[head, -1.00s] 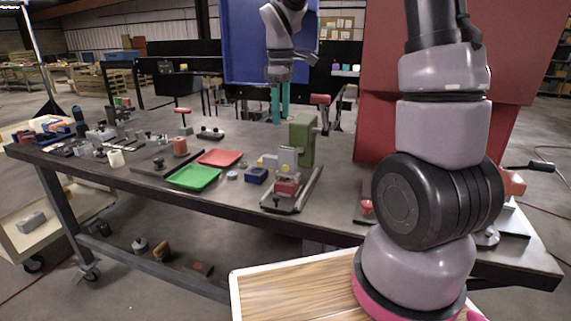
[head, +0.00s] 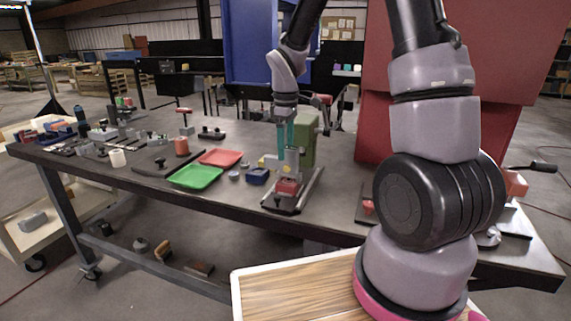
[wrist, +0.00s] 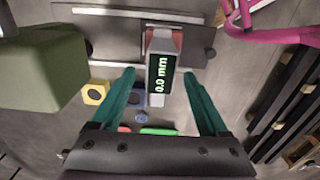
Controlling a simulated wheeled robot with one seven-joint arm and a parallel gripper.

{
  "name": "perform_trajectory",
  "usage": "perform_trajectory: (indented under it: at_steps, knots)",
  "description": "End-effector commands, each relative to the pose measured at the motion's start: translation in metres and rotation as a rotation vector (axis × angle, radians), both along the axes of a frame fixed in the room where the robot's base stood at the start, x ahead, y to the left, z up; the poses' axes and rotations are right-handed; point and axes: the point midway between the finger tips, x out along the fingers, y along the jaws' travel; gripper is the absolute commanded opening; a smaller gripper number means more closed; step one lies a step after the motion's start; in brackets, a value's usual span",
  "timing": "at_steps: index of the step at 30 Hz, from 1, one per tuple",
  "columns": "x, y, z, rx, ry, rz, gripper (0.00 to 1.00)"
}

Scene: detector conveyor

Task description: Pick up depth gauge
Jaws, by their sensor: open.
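The depth gauge (wrist: 161,68) is a grey upright body with a dark display reading "0.0 mm" in green in the wrist view. In the head view the gauge (head: 291,158) stands over a red block on a dark fixture plate, partly hidden by my gripper. My gripper (head: 288,146) points down with its teal fingers close above or around the gauge. In the wrist view my open fingers (wrist: 158,75) lie on either side of the gauge with a gap on both sides. I cannot tell whether they touch it.
A green block-shaped column (head: 308,145) stands right behind the gauge. A dark blue block (head: 257,176), a green tray (head: 195,177) and a red tray (head: 220,157) lie to the left. A pink frame (wrist: 265,30) shows at the upper right of the wrist view.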

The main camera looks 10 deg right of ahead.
Motion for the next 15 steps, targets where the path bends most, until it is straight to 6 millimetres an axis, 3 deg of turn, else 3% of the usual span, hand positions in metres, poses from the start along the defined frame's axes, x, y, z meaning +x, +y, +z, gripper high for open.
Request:
perform_trajectory:
  at_steps: [2, 8, 9, 15]
  knots:
    - [0.0001, 0.0001, 0.0003, 0.0, 0.0, 0.0, 0.78]
    - [0.0001, 0.0001, 0.0005, 0.0, 0.0, 0.0, 0.05]
    - [0.0002, 0.0001, 0.0005, 0.0, 0.0, 0.0, 0.0]
    - [0.0002, 0.0001, 0.0007, 0.0, 0.0, 0.0, 0.0]
